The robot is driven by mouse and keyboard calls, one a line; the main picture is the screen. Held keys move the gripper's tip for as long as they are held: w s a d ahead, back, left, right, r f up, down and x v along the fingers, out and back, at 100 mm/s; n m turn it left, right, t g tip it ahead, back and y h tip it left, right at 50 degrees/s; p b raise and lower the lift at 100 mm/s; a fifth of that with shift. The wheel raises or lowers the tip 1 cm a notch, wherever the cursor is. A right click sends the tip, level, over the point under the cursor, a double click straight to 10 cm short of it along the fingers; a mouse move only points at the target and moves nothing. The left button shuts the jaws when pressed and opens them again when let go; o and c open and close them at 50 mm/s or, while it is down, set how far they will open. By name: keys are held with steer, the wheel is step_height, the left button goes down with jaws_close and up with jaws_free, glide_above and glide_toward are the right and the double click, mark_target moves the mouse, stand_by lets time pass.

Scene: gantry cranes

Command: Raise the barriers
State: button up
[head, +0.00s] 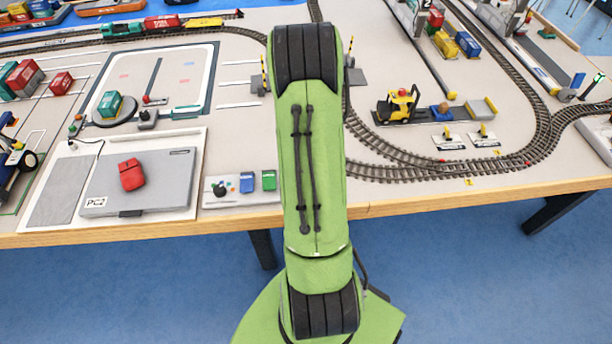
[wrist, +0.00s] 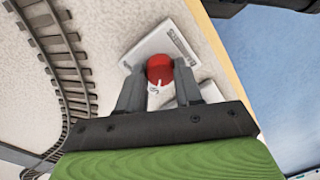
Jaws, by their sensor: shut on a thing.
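A yellow-and-black striped barrier (head: 264,76) shows just left of my arm in the head view, and another (head: 350,48) shows just right of it. Both bars look about upright in the picture, beside grey plates, partly close to the arm's outline. In the wrist view my gripper (wrist: 161,80) is shut on a red round knob (wrist: 160,68). The knob sits over a white plate (wrist: 152,48) with dark lettering that is too blurred to read. In the head view my arm hides the gripper, the knob and the plate.
Curved track (wrist: 62,60) runs left of the gripper in the wrist view; the wooden table edge (wrist: 218,35) is close on the right. A control panel (head: 240,190) and laptop-like box (head: 140,183) lie left of my arm; a yellow forklift (head: 398,105) is right.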

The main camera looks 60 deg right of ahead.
steer(key=shift+n, duration=0.3)
steer(key=o, duration=1)
steer(key=shift+o, duration=0.2)
steer(key=shift+r, duration=0.1)
step_height(320, 180, up, 16)
steer(key=p, duration=0.4)
steer(key=shift+d+f, duration=0.2)
steer(key=shift+d, duration=0.25)
steer(key=shift+w, duration=0.15)
